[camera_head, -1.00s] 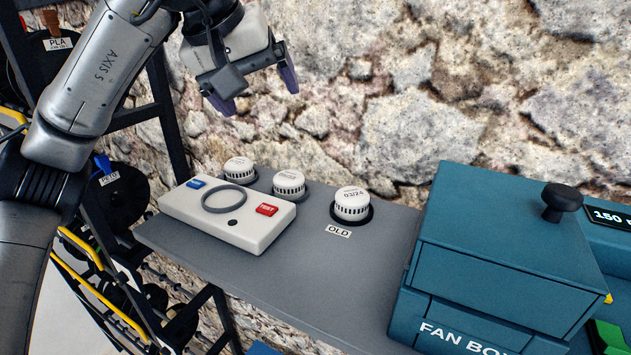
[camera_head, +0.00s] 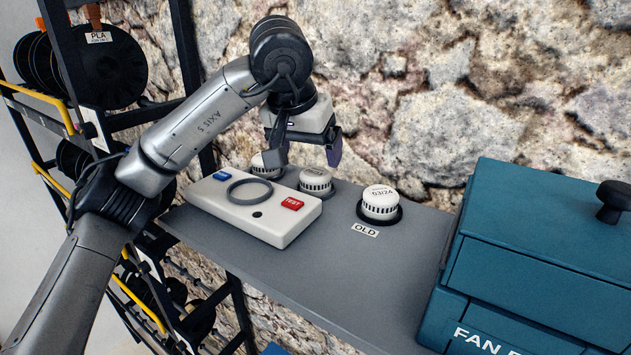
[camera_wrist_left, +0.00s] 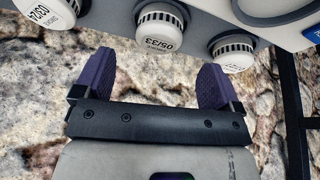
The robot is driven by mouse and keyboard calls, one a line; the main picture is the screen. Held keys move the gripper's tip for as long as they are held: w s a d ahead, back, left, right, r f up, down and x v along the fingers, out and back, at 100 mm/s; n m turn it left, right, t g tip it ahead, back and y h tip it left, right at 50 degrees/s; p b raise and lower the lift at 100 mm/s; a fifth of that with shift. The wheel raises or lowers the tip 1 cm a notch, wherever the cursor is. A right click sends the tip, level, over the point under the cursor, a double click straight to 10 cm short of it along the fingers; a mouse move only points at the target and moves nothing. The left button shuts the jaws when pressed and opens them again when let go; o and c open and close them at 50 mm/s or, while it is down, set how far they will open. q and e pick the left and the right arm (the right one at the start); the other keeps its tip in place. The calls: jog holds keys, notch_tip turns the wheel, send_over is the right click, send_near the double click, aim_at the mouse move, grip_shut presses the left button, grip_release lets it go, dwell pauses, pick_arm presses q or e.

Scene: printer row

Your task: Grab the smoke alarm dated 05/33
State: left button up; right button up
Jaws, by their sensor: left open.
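The smoke alarm dated 05/33 (camera_wrist_left: 160,30) is a white round cap with a slotted side, on a dark round base. In the head view it is the middle alarm (camera_head: 316,181) of three, behind the test box. My left gripper (camera_head: 305,152) is open and empty, above and close to the middle and left alarms. In the left wrist view its purple fingers (camera_wrist_left: 156,65) are spread, with the 05/33 alarm just beyond and between them, apart from both. My right gripper is not in view.
Another alarm (camera_head: 381,202), marked 03/24, sits right by an OLD label (camera_head: 365,230). A third alarm (camera_head: 259,167) is at left, partly hidden by my gripper. A white test box (camera_head: 262,222) stands in front. A blue fan box (camera_head: 545,235) is at right; a stone wall stands behind.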

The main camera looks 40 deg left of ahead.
aim_at(315, 172)
pick_arm(q)
jog(key=shift+p+x, duration=1)
jog(key=shift+x, duration=1.25)
jog(key=shift+w+f, duration=0.35)
jog(key=shift+f, duration=0.2)
jog(key=c, duration=1.1)
